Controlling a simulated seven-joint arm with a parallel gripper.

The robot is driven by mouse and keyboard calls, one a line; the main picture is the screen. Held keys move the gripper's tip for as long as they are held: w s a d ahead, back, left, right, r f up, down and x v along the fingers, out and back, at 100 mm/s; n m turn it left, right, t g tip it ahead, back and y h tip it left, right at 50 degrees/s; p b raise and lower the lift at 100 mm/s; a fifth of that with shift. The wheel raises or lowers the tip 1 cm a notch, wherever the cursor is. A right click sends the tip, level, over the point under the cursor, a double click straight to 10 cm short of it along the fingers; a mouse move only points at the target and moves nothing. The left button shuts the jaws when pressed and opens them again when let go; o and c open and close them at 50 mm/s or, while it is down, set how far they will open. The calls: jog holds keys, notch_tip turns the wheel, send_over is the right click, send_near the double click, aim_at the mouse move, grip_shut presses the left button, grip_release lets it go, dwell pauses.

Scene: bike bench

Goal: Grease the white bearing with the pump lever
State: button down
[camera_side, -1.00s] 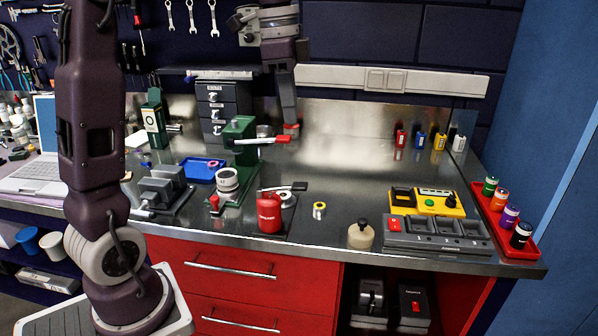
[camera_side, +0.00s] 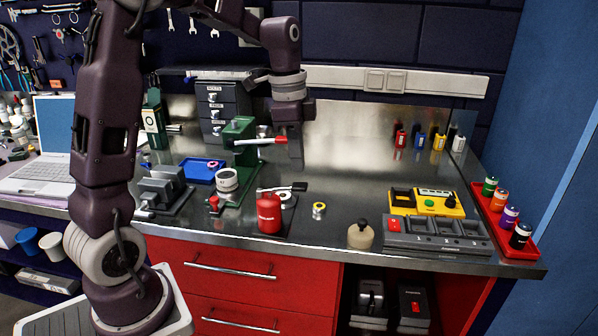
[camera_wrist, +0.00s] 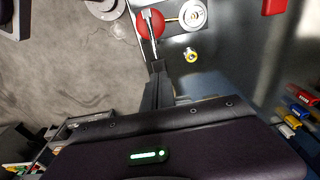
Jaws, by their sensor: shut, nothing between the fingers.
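My gripper (camera_side: 296,167) is shut and empty, above the counter behind the pump. Its fingertips (camera_wrist: 157,66) point toward the lever, apart from it.
A yellow-ringed bearing (camera_side: 319,211) lies right of the pump. A green press (camera_side: 240,150) with a red-tipped handle stands close to my gripper on its left. A cream bottle (camera_side: 360,235) and a grey tray (camera_side: 437,235) stand at front right. The counter's back middle is clear.

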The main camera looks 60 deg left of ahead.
aim_at(301, 185)
jog(key=shift+w+d+f, duration=0.1)
jog(key=shift+w+f, duration=0.05)
jog(key=shift+f, duration=1.55)
